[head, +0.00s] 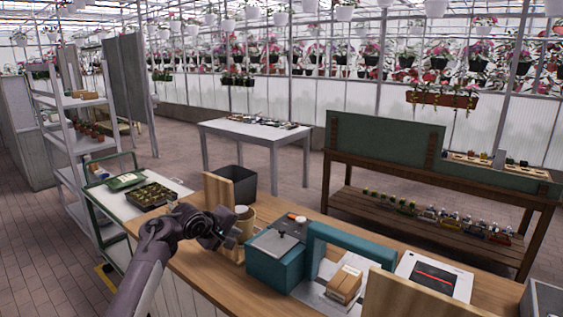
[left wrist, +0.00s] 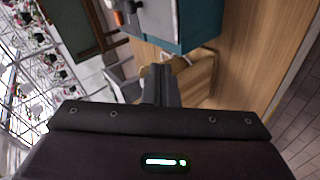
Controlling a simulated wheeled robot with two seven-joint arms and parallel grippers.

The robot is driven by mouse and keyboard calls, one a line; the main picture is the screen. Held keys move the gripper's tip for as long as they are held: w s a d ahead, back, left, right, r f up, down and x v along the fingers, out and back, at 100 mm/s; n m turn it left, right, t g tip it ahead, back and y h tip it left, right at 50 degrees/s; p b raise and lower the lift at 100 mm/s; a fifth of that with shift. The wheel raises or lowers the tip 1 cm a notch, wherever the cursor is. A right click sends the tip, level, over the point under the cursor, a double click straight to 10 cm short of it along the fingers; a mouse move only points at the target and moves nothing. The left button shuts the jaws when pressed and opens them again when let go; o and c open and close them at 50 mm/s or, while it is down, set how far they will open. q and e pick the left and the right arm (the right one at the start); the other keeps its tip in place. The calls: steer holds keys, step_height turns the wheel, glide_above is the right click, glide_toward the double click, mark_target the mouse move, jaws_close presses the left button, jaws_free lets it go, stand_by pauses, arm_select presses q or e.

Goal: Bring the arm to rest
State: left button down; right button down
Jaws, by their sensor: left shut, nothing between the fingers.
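My left arm comes in from the lower left in the head view. Its gripper (head: 222,228) is above the left end of the wooden counter (head: 185,258), close to a tan cup (head: 245,222). I cannot tell whether it touches the cup. In the left wrist view the fingers (left wrist: 160,85) are together with nothing between them. My right gripper does not show.
A teal box (head: 275,262), a teal frame with a small carton (head: 345,283) and a white package (head: 434,276) crowd the counter. A dark bin (head: 235,179) stands behind an upright wooden board (head: 217,195). A cart with a seedling tray (head: 150,194) is at left.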

arm_select(q)
steer(key=s+a+f+m+g+y, duration=0.1)
steer(key=s+a+f+m+y, duration=0.15)
steer(key=s+f, duration=0.6)
steer(key=s+a+f+m+g+y, duration=0.1)
steer(key=s+a+f+m+y, duration=0.15)
steer(key=s+f, duration=0.65)
steer(key=s+a+r+m+g, duration=0.1)
steer(key=s+r+m+g, duration=0.15)
steer(key=s, duration=1.25)
steer(key=s+r+m+g, duration=0.1)
steer(key=s+m, duration=0.2)
steer(key=s, duration=1.3)
step_height(320, 180, down, 31)
steer(key=g+b, duration=0.1)
steer(key=b, duration=0.1)
steer(key=s+a+f+g+b, duration=0.1)
steer(key=s+a+f+b, duration=0.1)
steer(key=s+f, duration=1.9)
steer(key=shift+a+f, duration=0.35)
steer(key=shift+a, duration=0.5)
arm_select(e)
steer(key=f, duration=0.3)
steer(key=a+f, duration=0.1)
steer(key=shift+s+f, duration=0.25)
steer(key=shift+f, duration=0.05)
